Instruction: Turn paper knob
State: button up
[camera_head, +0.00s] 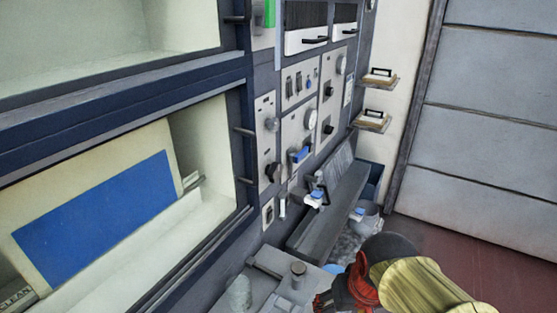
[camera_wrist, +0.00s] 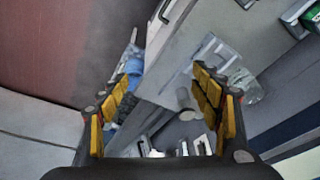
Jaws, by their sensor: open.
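Several dark knobs sit on the pale control panels on the dark blue wall: one on the left panel (camera_head: 272,170), one upper right (camera_head: 328,90), one lower right (camera_head: 327,128). No readable label shows which is the paper knob. My gripper (camera_wrist: 160,95) is open, its yellow-padded fingers apart with nothing held between them. In the head view, my arm comes in from the bottom right, with the gripper low, below and apart from the panels. The knobs cannot be made out in the wrist view.
A grey ledge with a short post (camera_head: 297,275) and a clear crumpled item (camera_head: 239,293) lies at the bottom. A grey trough (camera_head: 325,215) juts below the panels. A bucket (camera_head: 367,218) stands beside it. Handles (camera_head: 244,131) project from the cabinet edge. Red floor is open at right.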

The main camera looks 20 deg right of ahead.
jog(key=m+g+y+p, duration=0.1)
jog(key=p, duration=0.1)
jog(key=m+t+y+p, duration=1.1)
jog(key=m+y, duration=0.1)
jog(key=m, duration=0.8)
send_near(278, 171)
jog(key=x, duration=0.8)
jog(key=shift+w+a, duration=0.15)
jog(key=shift+f, duration=0.1)
jog(key=shift+c, duration=1.2)
jog(key=c, duration=0.9)
